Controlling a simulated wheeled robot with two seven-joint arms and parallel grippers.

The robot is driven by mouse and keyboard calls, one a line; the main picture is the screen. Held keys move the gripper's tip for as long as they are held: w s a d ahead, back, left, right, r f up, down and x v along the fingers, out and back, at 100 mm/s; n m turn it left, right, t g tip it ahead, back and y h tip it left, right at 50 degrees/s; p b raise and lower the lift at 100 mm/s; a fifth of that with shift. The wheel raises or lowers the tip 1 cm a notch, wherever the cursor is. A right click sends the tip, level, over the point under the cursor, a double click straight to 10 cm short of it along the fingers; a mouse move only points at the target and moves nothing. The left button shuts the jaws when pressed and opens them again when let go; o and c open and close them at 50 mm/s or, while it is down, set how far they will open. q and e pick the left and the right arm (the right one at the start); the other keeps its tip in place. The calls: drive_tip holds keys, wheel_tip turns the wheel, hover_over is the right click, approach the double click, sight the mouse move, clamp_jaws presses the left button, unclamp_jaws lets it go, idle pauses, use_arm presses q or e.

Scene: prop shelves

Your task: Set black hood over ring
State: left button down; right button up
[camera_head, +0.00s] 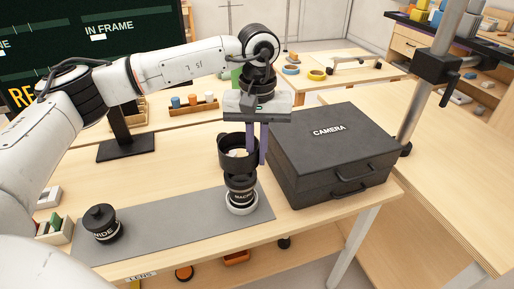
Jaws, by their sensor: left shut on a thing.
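The black hood (238,166) is a wide open cup in the middle of the view, above the black lens marked MACRO (241,190). My left gripper (254,153) points down from above, shut on the hood's rim at its right side. The hood looks upright and roughly in line with the lens. I cannot tell whether its lower end touches the lens top. The lens stands upright on the grey mat, with a pale ring (242,208) around its base. My right gripper is out of view.
A black CAMERA case (335,150) stands close to the right of the lens. A capped lens marked WIDE (101,224) stands at the left end of the grey mat (165,228). The mat between the lenses is clear. A small tray of coloured pieces (194,107) lies behind.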

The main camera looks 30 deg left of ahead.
sight(257, 165)
use_arm(q)
drive_tip(key=shift+f+b, duration=0.35)
drive_tip(key=shift+f, duration=0.5)
drive_tip(key=shift+f+b, duration=0.5)
drive_tip(key=shift+f, duration=0.35)
drive_tip(key=shift+r, duration=0.1)
drive_tip(key=shift+f, duration=0.2)
drive_tip(key=shift+f+b, duration=0.6)
drive_tip(key=shift+b, duration=0.15)
idle(1.2)
